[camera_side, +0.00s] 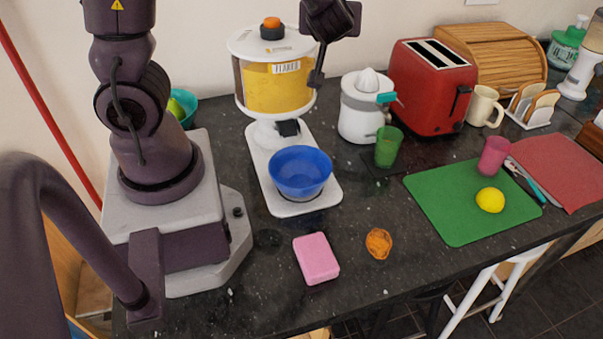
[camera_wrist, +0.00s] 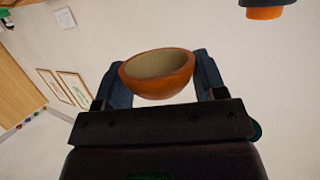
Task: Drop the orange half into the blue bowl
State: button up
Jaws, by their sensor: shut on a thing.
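My gripper (camera_wrist: 158,76) is shut on the orange half (camera_wrist: 160,82) in the wrist view. The orange half looks like a small cup with an orange outside and a pale hollow inside, one dark finger on each side. In the side view my wrist shows only in part at the top, by the dispenser, and the held piece cannot be made out. The blue bowl (camera_side: 300,173) stands upright on the white base of the dispenser, under its spout. It looks empty. My gripper is above and apart from it.
The dispenser (camera_side: 273,85) with yellow contents rises behind the bowl. A white juicer (camera_side: 362,108), green cup (camera_side: 388,147) and red toaster (camera_side: 432,88) stand to the right. A pink block (camera_side: 316,258) and a rough orange lump (camera_side: 379,243) lie in front. A lemon (camera_side: 490,200) lies on a green mat (camera_side: 440,217).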

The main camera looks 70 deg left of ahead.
notch_tip(320, 180, up, 3)
jog(key=shift+d+r, duration=0.1)
jog(key=shift+s+d+n+g, duration=0.25)
jog(key=shift+n+g, duration=0.25)
jog(key=shift+g, duration=0.1)
jog(key=s+d+n+g, duration=0.8)
jog(key=d+g, duration=0.1)
notch_tip(320, 180, down, 23)
jog(key=shift+d+g, duration=0.3)
jog(key=shift+d, duration=0.05)
jog(key=shift+w+r, duration=0.1)
jog(key=shift+r, duration=0.05)
jog(key=o, duration=1)
